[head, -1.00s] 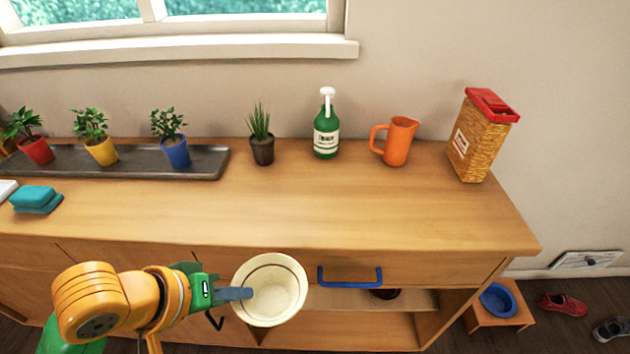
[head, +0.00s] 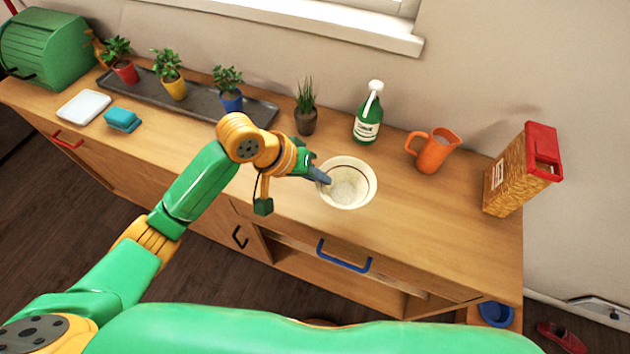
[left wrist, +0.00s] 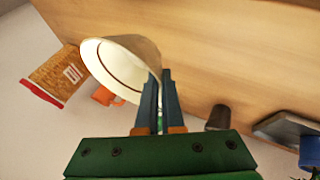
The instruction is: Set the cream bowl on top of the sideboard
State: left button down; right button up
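The cream bowl (head: 348,190) is upright over the sideboard top (head: 410,215), near its front edge in the head view. My left gripper (head: 322,176) is shut on the bowl's left rim. In the left wrist view, the two blue fingers (left wrist: 159,100) are close together at the wall of the bowl (left wrist: 125,65). I cannot tell whether the bowl's base touches the wood or hangs a little above it. My right gripper is not in view.
Behind the bowl stand a spiky plant (head: 306,110), a green bottle (head: 368,115) and an orange pitcher (head: 434,152). Bare wood lies around the bowl. A blue drawer handle (head: 342,258) is below the front edge.

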pick_arm(q)
jog(key=w+f, duration=0.1)
jog(key=f, duration=0.1)
jog(key=w+a+f, duration=0.1)
jog(key=w+f, duration=0.1)
jog(key=shift+a+f, duration=0.15)
jog(key=shift+f, duration=0.1)
jog(key=shift+s+a+f+p, duration=0.15)
jog(key=shift+f+p, duration=0.15)
jog(key=shift+f, duration=1.25)
jog(key=c, duration=1.1)
grip_release()
jog(key=shift+o, duration=0.2)
jog(key=v, duration=1.2)
jog(key=shift+r, duration=0.25)
